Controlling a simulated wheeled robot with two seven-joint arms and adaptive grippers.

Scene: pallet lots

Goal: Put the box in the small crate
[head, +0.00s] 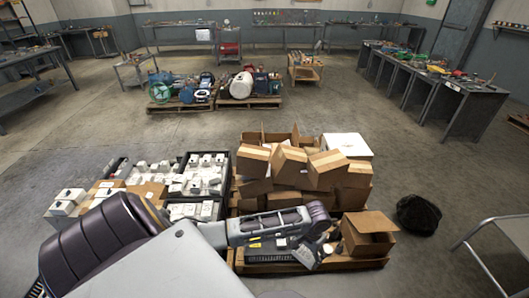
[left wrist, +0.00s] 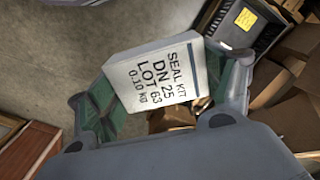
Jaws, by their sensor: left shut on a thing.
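A white box (left wrist: 158,84) printed "SEAL KIT DN 25 LOT 63" is between the green finger pads of my left gripper (left wrist: 160,95) in the left wrist view. The gripper is shut on it, and the printed face is clear. In the head view my left gripper (head: 322,250) is at the front of the pallet, partly hidden by my arm. A dark crate (head: 268,252) with yellow labels lies just left of it, partly under my arm. It also shows in the left wrist view (left wrist: 262,32), to the right of the box. I cannot tell whether this is the small crate. My right gripper is out of view.
Stacked cardboard boxes (head: 295,163) stand behind the gripper, and an open carton (head: 369,232) stands to its right. Black trays of white boxes (head: 203,170) are at left. A black round object (head: 418,214) lies on the floor at right. Open floor lies beyond the pallets.

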